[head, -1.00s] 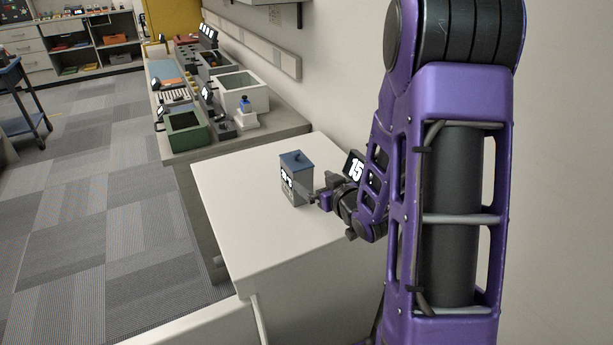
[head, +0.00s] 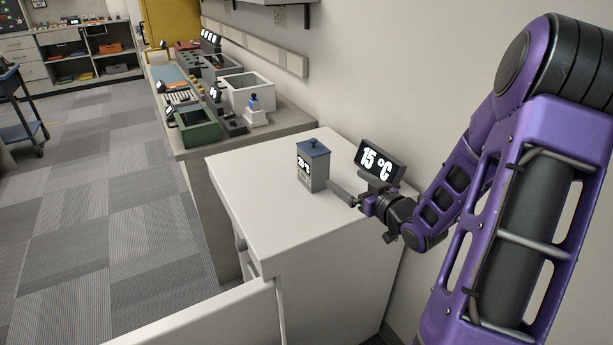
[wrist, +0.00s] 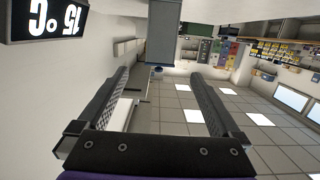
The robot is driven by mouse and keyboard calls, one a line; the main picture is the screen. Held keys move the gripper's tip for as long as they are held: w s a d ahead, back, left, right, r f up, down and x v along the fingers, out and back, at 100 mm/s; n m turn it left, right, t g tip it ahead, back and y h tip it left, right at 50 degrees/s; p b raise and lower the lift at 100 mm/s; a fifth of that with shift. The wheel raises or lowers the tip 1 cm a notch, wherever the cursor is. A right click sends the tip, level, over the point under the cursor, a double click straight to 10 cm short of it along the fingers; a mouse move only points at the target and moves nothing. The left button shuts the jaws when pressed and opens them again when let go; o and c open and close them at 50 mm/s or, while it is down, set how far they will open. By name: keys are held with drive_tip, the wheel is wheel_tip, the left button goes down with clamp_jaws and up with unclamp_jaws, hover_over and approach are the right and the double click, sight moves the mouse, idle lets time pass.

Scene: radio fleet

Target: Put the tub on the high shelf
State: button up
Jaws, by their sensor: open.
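The tub (head: 313,170) is a small grey box with a blue lid and a lit label on its front. It stands upright on the white cabinet top (head: 255,205). My gripper (head: 343,194) is open and empty, just right of the tub and low beside it. In the wrist view the tub (wrist: 164,40) shows past the open fingers (wrist: 160,76), in line with the gap between them. A shelf-like unit (head: 272,2) on the wall is cut off at the top of the head view; I cannot tell whether it is the high shelf.
A dark "15 °C" display (head: 381,160) stands just behind my gripper, near the wall. Beyond the cabinet, a grey bench holds a green bin (head: 196,132), a white bin (head: 246,93) and several devices. Carpeted floor (head: 95,220) on the left is clear.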

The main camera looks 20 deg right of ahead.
sight(322, 163)
drive_tip(key=x, duration=1.2)
drive_tip(key=shift+b, duration=0.4)
drive_tip(key=shift+x, duration=2.7)
drive_tip(key=shift+a+r, duration=0.1)
drive_tip(key=shift+a, duration=0.05)
clamp_jaws()
